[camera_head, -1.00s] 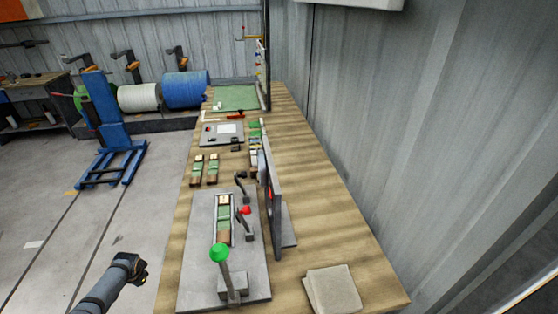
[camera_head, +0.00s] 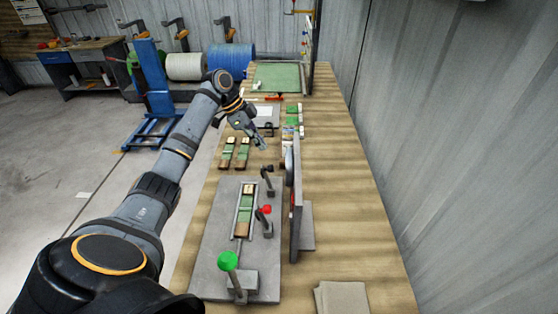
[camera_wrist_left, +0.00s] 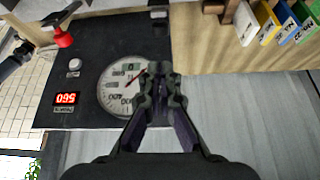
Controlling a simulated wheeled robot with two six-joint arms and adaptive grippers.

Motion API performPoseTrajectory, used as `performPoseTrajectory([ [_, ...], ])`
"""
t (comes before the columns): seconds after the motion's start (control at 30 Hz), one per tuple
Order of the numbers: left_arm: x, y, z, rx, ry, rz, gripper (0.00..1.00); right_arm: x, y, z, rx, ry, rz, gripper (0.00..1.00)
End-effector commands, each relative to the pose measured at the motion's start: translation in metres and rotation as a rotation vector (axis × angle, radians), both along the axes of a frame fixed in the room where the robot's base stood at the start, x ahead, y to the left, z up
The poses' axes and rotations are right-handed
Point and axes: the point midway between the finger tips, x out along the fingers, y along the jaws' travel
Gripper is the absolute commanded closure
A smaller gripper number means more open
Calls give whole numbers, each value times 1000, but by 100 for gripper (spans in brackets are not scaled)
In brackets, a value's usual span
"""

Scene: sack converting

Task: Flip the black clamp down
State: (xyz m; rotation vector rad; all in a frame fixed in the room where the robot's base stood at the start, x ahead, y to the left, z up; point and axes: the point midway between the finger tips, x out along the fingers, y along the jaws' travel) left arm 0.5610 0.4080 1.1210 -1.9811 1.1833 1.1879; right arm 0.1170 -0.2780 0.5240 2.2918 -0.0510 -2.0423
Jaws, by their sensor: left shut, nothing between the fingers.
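The black clamp (camera_head: 267,172) stands with its handle raised at the far end of the grey fixture plate (camera_head: 212,262). On the same plate are a clamp with a red knob (camera_head: 265,210) and one with a green knob (camera_head: 228,260), beside a strip of green and brown blocks (camera_head: 244,210). My left gripper (camera_head: 263,145) is shut and empty, in the air just beyond and above the black clamp, apart from it. In the left wrist view its shut fingers (camera_wrist_left: 160,82) point at a dark gauge panel; a red knob (camera_wrist_left: 62,38) shows at upper left. My right gripper is not in view.
An upright grey panel (camera_head: 297,210) stands right of the clamps. Two block strips (camera_head: 235,153) lie beyond the plate. Colored tabs (camera_wrist_left: 270,22) show at upper right in the wrist view. The table's right side (camera_head: 350,200) is mostly clear.

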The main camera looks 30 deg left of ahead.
Motion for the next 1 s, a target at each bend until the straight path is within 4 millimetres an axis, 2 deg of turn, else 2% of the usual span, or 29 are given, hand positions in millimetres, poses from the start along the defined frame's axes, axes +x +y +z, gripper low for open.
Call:
performPoseTrajectory([
  [0.03, 0, -1, 0, -1, -1, -3, 100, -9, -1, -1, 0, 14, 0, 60],
  [0.17, 0, 0, 0, 0, 1, 0, 100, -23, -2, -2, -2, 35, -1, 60],
  [0.37, 1, -3, -6, -1, 3, 2, 100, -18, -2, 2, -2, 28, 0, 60],
  [0.57, 9, -18, -34, -3, 6, 1, 100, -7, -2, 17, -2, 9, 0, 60],
  [0.8, 18, -34, -72, -2, 4, 3, 100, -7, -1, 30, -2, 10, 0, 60],
  [1.0, 22, -40, -88, 0, 4, 4, 100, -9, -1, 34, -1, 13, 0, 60],
])
